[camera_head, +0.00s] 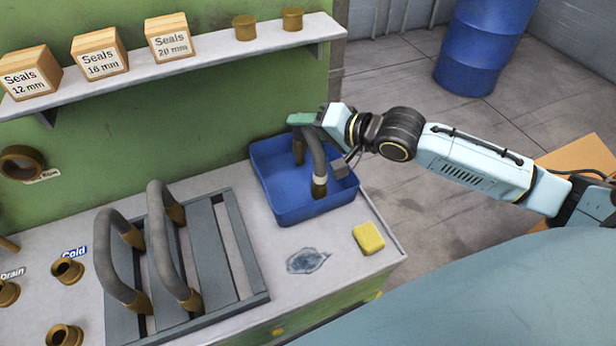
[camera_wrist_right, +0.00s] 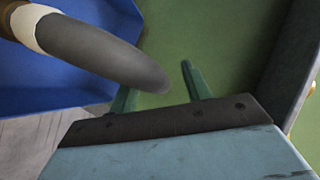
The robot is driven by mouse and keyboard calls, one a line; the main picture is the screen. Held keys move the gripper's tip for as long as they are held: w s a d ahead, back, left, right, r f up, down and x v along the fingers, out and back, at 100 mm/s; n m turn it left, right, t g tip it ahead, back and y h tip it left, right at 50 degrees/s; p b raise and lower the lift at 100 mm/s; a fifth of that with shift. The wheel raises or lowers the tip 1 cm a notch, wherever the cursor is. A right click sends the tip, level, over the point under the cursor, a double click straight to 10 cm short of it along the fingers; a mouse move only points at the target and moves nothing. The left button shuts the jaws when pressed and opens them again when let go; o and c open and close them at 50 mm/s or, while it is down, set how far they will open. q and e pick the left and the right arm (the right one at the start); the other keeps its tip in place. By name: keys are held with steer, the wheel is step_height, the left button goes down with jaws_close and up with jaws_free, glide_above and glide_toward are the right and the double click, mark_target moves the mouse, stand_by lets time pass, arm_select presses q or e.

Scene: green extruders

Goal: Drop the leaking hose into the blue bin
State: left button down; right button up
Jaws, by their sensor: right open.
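The blue bin (camera_head: 285,208) stands at the bench's back right. A grey hose (camera_head: 317,155) with brass ends and a pale band near one end is arched inside or just over the bin; I cannot tell whether it rests on the bin floor. My right gripper (camera_head: 303,120) is at the bin's back edge, by the top of the hose. In the right wrist view its green fingers (camera_wrist_right: 158,82) are spread, and the hose (camera_wrist_right: 95,52) crosses in front of one of them. The pale band (camera_wrist_right: 37,27) shows there too. My left gripper is not in view.
A slatted grey rack (camera_head: 205,255) holds two more grey hoses (camera_head: 160,235). A yellow sponge (camera_head: 369,237) and a wet patch (camera_head: 308,260) lie in front of the bin. A shelf (camera_head: 215,62) with seal boxes runs above. A blue drum (camera_head: 485,45) stands on the floor behind.

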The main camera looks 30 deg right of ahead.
steer(key=p+v, duration=0.1)
steer(key=v, duration=1.2)
steer(key=shift+r, duration=0.1)
steer(key=shift+d, duration=0.1)
stand_by(0.4)
